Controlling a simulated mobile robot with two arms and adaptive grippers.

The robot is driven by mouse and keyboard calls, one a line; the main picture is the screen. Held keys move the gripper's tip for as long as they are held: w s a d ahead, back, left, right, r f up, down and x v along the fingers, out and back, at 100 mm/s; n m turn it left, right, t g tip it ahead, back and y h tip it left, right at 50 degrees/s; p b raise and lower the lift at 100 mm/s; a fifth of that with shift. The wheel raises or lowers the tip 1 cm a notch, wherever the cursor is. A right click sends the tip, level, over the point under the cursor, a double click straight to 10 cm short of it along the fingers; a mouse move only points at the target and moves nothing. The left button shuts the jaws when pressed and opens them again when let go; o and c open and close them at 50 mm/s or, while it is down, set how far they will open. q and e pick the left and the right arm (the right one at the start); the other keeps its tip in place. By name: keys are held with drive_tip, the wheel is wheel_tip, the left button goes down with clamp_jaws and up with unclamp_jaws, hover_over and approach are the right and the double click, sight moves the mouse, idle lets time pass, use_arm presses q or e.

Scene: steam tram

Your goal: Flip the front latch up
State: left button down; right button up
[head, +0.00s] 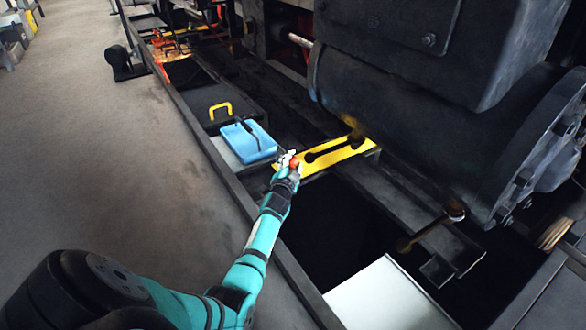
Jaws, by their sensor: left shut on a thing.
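My left arm reaches up from the bottom left, and its gripper (289,160) is at the left end of a yellow plate (366,147). The gripper is shut on a small orange-red knob (294,163), which seems to be the end of the front latch. A dark bar (325,154) lies along the yellow plate and runs from near the knob toward the machine. The gripper hides part of the latch, so its exact angle is hard to tell. My right gripper is not in view.
A blue case (249,141) with a dark handle lies just left of the gripper. A yellow handle (220,109) stands behind it. The large dark cylinder (430,120) overhangs on the right. Dark pit openings and a white panel (385,298) lie nearer.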

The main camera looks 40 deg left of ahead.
use_arm(q)
drive_tip(key=shift+w+d+f, duration=0.1)
drive_tip(key=shift+d+f, duration=0.05)
drive_tip(key=shift+d, duration=0.35)
drive_tip(key=c, duration=0.8)
unclamp_jaws()
drive_tip(key=shift+a, duration=0.15)
